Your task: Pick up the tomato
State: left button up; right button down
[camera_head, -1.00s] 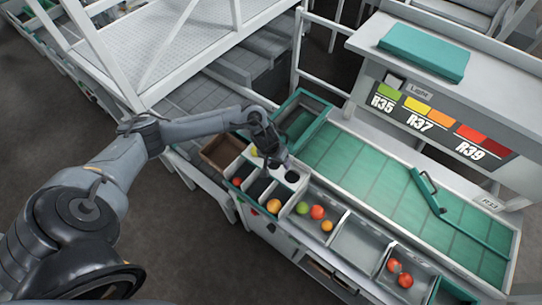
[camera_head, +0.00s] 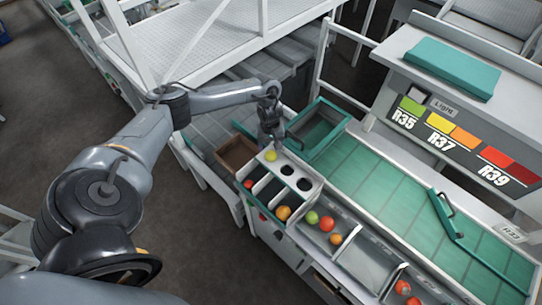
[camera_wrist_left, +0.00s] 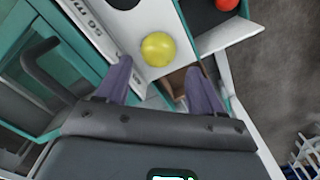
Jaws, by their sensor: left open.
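A yellow tomato (camera_head: 271,156) sits at the end of the white panel with round dark holes (camera_head: 287,171). My left gripper (camera_head: 272,147) is right by it, pointing down from above. In the left wrist view the yellow tomato (camera_wrist_left: 158,49) is just beyond the two purple fingertips (camera_wrist_left: 160,65), which stand apart with nothing between them. Whether the tomato rests in a hole cannot be seen. Other tomatoes lie in the grey bins: a red one (camera_head: 249,184), an orange one (camera_head: 284,213), a green one (camera_head: 312,217) and another red one (camera_head: 327,224). My right gripper is not in view.
A brown box (camera_head: 236,153) stands left of the tomato. A green-rimmed bin (camera_head: 318,128) stands close on the right. The green belt (camera_head: 385,196) and the sign board with R35, R37 and R39 (camera_head: 452,138) are farther right.

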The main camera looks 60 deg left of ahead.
aim_at(271, 153)
pick_arm(q)
jog(key=shift+w+d+f, duration=0.1)
jog(key=shift+d+f, duration=0.05)
jog(key=shift+f, duration=2.35)
jog(key=c, duration=0.5)
